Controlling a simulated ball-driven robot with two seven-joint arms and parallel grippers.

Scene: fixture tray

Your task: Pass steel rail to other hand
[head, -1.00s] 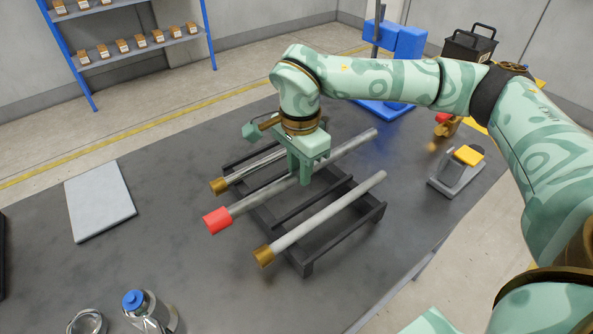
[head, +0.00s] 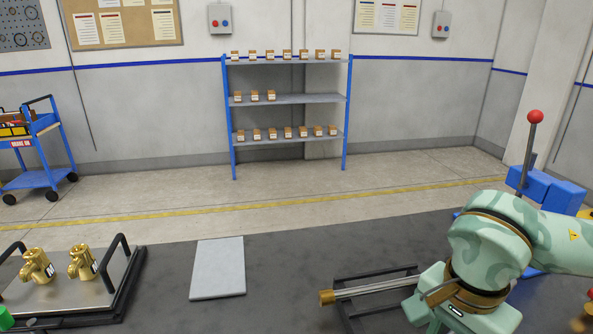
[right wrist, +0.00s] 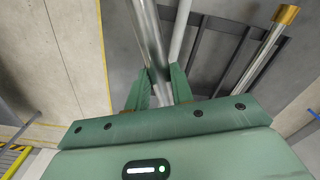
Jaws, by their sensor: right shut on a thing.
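My right gripper (right wrist: 160,92) is shut on a steel rail (right wrist: 151,40), which runs up between its fingers in the right wrist view. In the head view only the top of this gripper (head: 462,305) shows at the bottom right; its fingers and the held rail are cut off. Another steel rail (head: 375,289) with a brass end lies on the dark rack (head: 352,277). In the right wrist view a second rail (right wrist: 180,30) shows beside the held one, and a brass-ended rail (right wrist: 258,58) lies at the right. My left gripper is not in view.
A grey plate (head: 217,268) lies flat on the dark table (head: 285,270). At the left is a tray (head: 125,290) with two brass fittings. A blue lever device (head: 545,190) stands behind my right arm. The table between plate and rack is clear.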

